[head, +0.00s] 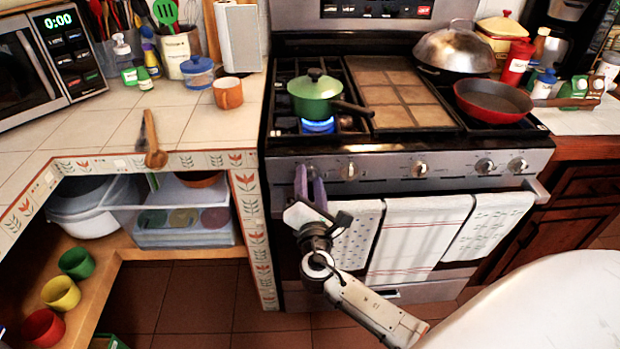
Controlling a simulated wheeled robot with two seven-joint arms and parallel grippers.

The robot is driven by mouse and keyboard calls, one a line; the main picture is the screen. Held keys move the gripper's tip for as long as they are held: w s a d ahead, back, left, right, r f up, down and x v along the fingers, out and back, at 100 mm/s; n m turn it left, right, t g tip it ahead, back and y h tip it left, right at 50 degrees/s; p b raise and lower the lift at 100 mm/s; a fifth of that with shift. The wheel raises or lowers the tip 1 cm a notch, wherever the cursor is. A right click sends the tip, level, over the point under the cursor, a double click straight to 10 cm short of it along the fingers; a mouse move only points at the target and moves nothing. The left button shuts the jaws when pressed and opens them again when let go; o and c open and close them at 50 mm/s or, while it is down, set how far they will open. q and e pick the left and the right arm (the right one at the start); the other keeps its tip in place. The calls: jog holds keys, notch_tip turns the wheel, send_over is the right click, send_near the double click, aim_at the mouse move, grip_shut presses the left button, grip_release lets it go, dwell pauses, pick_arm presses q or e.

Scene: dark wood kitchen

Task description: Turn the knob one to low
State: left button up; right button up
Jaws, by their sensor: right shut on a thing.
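The stove's front panel (383,173) carries a row of knobs. My right gripper (309,179) is at the left end of this row, its purple-grey fingers pointing up at the panel. It is shut on the leftmost knob, which the fingers mostly hide, so its angle cannot be read. A blue flame (318,126) burns on the front left burner under a green lidded pot (314,97). My left gripper is not in view.
Other knobs, such as the second one (349,171), sit to the right. Towels (420,238) hang on the oven handle below. A red pan (492,100) and a domed wok lid (453,50) stand on the right burners.

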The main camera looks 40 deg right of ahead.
jog(key=shift+f+n, duration=0.1)
jog(key=shift+n, duration=0.2)
jog(key=o, duration=1)
jog(key=shift+o, duration=0.2)
jog(key=v, duration=1)
jog(key=shift+s+b, duration=0.15)
jog(key=shift+b, duration=0.2)
